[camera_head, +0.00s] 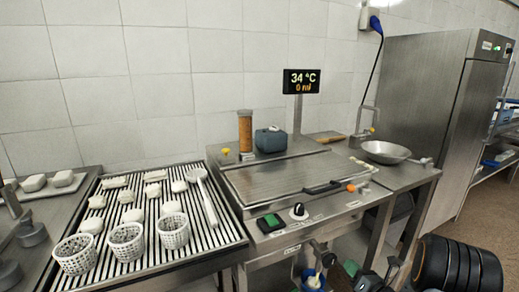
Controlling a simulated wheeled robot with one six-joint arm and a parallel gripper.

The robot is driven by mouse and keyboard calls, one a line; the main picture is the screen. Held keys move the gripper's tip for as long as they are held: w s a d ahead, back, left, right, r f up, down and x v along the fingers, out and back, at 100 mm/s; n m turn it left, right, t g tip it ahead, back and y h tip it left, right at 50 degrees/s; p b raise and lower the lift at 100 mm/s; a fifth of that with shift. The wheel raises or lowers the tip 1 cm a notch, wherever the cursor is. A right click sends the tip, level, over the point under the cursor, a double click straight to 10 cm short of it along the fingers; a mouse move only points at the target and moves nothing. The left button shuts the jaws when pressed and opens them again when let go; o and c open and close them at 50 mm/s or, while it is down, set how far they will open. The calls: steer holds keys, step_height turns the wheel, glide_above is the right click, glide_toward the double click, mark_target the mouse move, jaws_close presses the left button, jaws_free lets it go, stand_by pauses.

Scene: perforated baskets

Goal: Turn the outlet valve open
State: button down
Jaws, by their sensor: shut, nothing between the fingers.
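The steel vat (275,185) stands mid-view with a flat top and a black-handled bar (322,187) lying across it. An orange knob (351,187) sits at its right front corner. Low under the vat's front edge, at the bottom of the picture, is a cluster of dark and metal parts; the outlet valve seems to be among them, but I cannot make out its handle or position. My gripper (321,247) appears in this same cluster, shut and empty, close under the front panel. I cannot tell whether it touches the valve.
A blue container (311,279) stands below the vat front. At left, a slatted drain table (215,234) carries white perforated baskets (126,242) and white pieces. A steel bowl (386,152) sits at right, beside a tall steel cabinet (420,100). The display (301,81) reads 34 °C, 0 ml.

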steer(key=x, duration=0.4)
steer(key=shift+w+r, duration=0.1)
steer(key=shift+w, duration=0.1)
steer(key=shift+a+r, duration=0.1)
steer(key=shift+r, duration=0.05)
steer(key=shift+a, duration=0.25)
stand_by(1.2)
steer(key=shift+r, duration=0.1)
steer(key=shift+p+v, duration=0.6)
steer(key=shift+v, duration=2.4)
steer(key=shift+w+d, duration=0.1)
steer(key=shift+d, duration=0.1)
